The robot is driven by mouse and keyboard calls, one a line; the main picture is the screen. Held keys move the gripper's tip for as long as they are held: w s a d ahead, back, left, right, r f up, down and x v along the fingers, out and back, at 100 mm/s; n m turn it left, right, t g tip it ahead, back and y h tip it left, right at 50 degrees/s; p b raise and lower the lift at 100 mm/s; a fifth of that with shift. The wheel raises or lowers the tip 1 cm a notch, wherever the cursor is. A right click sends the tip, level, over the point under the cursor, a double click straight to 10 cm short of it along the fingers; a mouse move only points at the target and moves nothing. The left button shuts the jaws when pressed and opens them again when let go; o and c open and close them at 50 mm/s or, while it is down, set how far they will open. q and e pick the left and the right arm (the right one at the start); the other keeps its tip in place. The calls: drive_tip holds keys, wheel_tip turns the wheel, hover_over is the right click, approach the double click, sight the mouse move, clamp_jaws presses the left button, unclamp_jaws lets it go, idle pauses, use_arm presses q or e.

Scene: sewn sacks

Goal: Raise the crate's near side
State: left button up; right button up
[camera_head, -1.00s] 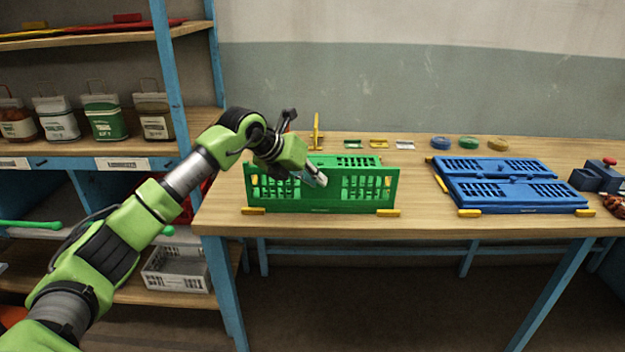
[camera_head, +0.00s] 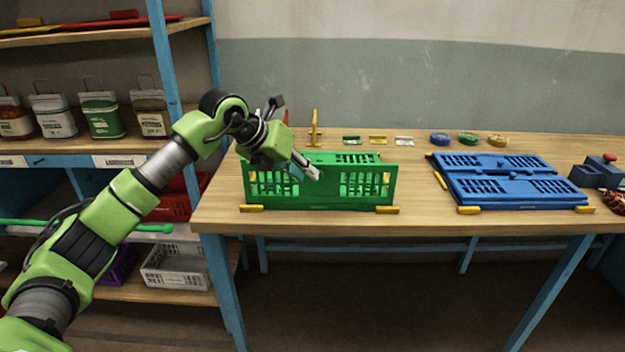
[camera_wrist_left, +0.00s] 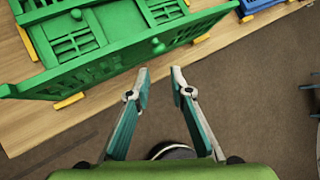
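The green crate (camera_head: 350,198) sits at the left part of the table. Its near side stands up about vertical along the table's front, while green slatted panels lie low behind it. The crate also shows at the upper left of the left wrist view (camera_wrist_left: 80,72). My left gripper (camera_head: 311,173) is over the crate, its fingertips near the near side's top edge in the head view. In the left wrist view my gripper (camera_wrist_left: 160,82) has its fingers apart with nothing between them, and the near side is beyond the tips. I cannot tell whether it touches. My right gripper is out of view.
A folded blue crate (camera_head: 512,190) lies to the right with free table (camera_head: 418,180) between. Yellow blocks (camera_head: 388,209) sit at the crate's front corners. Small coloured pieces (camera_head: 378,139) and rings (camera_head: 468,139) lie at the back. A blue-framed shelf (camera_head: 172,85) stands left.

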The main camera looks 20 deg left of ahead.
use_arm(q)
drive_tip(key=v, duration=0.6)
drive_tip(key=shift+d, duration=0.15)
